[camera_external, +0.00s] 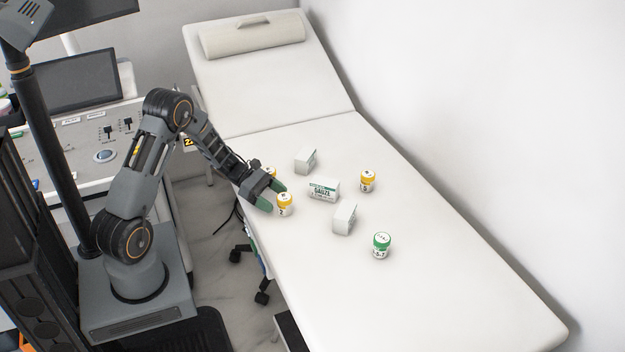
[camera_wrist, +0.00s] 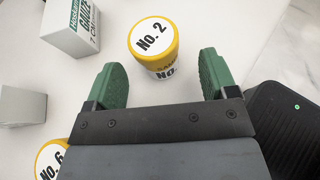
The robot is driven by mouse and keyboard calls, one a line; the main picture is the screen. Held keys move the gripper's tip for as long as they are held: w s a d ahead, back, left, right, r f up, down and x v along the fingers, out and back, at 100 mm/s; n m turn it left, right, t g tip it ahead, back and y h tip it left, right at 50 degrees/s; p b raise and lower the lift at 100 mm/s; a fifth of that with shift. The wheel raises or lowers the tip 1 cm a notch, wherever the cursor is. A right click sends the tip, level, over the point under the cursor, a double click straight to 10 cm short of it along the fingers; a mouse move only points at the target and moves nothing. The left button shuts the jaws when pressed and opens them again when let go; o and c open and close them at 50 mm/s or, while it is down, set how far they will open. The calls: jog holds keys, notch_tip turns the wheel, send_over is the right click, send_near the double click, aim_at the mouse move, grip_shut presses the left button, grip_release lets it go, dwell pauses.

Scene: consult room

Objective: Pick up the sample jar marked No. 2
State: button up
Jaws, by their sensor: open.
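The sample jar marked No. 2 (camera_wrist: 150,37) has a yellow-rimmed white lid and stands upright on the couch in the wrist view. In the external view it is the yellow-lidded jar (camera_external: 286,205) just off my fingertips. My gripper (camera_wrist: 163,72) is open and empty, its two green fingers to either side of the jar's near side. The jar sits mostly ahead of the fingertips, with visible space to each finger. In the external view my gripper (camera_external: 273,197) is low over the couch's left edge. I cannot tell its exact height.
The jar marked No. 6 (camera_wrist: 50,160) stands close to my gripper's left. Gauze boxes (camera_external: 323,190), (camera_external: 306,159) and (camera_external: 345,218) stand nearby on the white couch (camera_external: 450,290). Another yellow-lidded jar (camera_external: 367,182) and a green-lidded jar (camera_external: 381,247) are farther right.

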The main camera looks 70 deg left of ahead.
aim_at(282, 202)
jog(key=shift+x, duration=1.6)
jog(key=shift+c, duration=0.3)
jog(key=c, duration=0.9)
jog(key=shift+a+r, duration=0.1)
jog(key=shift+c, duration=0.2)
